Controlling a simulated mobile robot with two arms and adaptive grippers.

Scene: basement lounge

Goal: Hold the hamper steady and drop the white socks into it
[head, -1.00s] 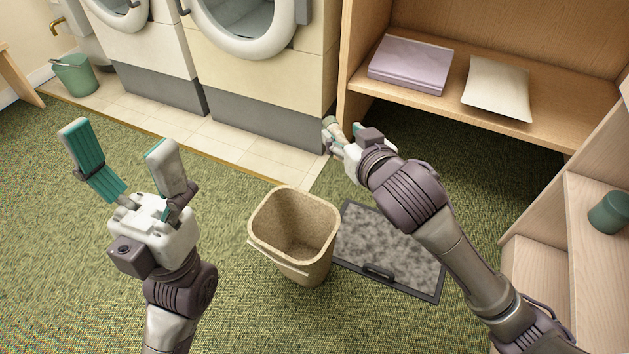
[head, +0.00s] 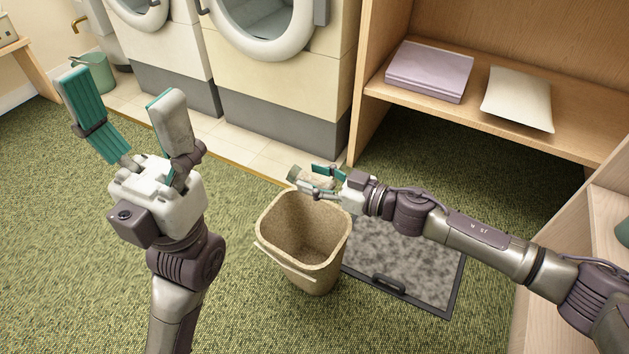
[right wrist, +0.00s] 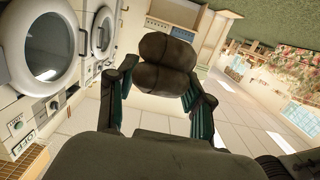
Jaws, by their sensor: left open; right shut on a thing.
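The hamper (head: 277,246) is a beige speckled bin with a bail handle on its near side, standing upright on the green carpet in the head view. Its visible inside is empty. My right gripper (head: 309,181) is shut on a pale rolled bundle, the white socks, over the hamper's far rim. The bundle is mostly covered by the fingers there. In the right wrist view the socks (right wrist: 165,62) look like two dark, shaded lobes between the fingers. My left gripper (head: 120,97) is open and empty, pointing upward, left of the hamper and apart from it.
A grey mat in a dark frame (head: 405,258) lies right of the hamper. Washing machines (head: 275,85) stand behind on a tiled strip. A wooden shelf (head: 455,108) holds a lilac folded item (head: 430,70) and a pale cushion (head: 518,97). Carpet left of the hamper is clear.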

